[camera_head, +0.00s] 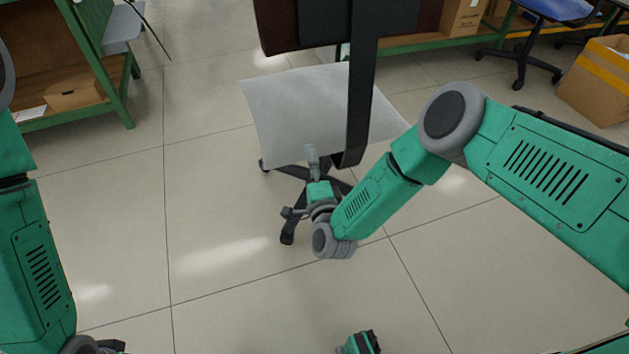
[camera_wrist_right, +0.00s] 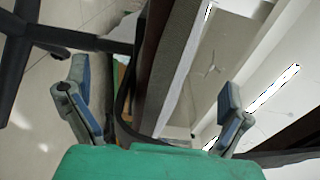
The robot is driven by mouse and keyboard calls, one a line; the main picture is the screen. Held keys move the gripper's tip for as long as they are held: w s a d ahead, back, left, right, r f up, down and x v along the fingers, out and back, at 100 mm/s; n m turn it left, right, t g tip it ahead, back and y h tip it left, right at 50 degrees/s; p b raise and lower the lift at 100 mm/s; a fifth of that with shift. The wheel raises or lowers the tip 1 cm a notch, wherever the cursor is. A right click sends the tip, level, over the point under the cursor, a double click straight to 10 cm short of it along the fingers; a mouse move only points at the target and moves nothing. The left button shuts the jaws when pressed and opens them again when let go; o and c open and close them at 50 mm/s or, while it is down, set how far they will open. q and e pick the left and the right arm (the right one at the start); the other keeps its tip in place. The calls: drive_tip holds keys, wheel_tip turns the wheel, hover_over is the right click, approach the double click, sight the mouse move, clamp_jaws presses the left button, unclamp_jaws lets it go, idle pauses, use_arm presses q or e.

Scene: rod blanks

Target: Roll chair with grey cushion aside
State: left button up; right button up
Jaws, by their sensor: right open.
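The chair has a pale grey cushion (camera_head: 300,110), a dark backrest (camera_head: 345,22), a black back support bar (camera_head: 361,95) and a black wheeled base (camera_head: 287,232). It stands upright in the middle of the head view. My right gripper (camera_head: 301,184) is at the near edge of the cushion, above the base. In the right wrist view my right gripper (camera_wrist_right: 153,84) has its fingers spread, with a dark chair part and the grey cushion edge showing between them. I cannot tell if it touches the chair.
A green-framed shelf (camera_head: 122,100) with a cardboard box (camera_head: 76,90) stands at the left. A green bench (camera_head: 420,40), a blue chair (camera_head: 560,10) and a taped cardboard box (camera_head: 598,80) are at the back right. The tiled floor left of the grey chair is clear.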

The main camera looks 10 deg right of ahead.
drive_tip(key=s, duration=0.6)
drive_tip(key=shift+d, duration=0.1)
drive_tip(key=s+d+f+n+g+y, duration=0.1)
drive_tip(key=s+f+n+g+y, duration=0.15)
drive_tip(key=s+n+g, duration=0.3)
drive_tip(key=s+d+f+n+g+y, duration=0.1)
drive_tip(key=s+d+f+n+g, duration=0.1)
drive_tip(key=s+f+n+g, duration=0.35)
drive_tip(key=s+d+r+n+g+h, duration=0.2)
drive_tip(key=s+d+n+g, duration=0.15)
drive_tip(key=s+d, duration=0.5)
drive_tip(key=s+d+r+n+g+h, duration=0.25)
drive_tip(key=s+d+n, duration=0.2)
drive_tip(key=s, duration=0.75)
wheel_tip(320, 180, up, 18)
drive_tip(key=d+p, duration=0.1)
drive_tip(key=p, duration=1.7)
drive_tip(key=shift+s+m, duration=0.4)
drive_tip(key=shift+s, duration=0.05)
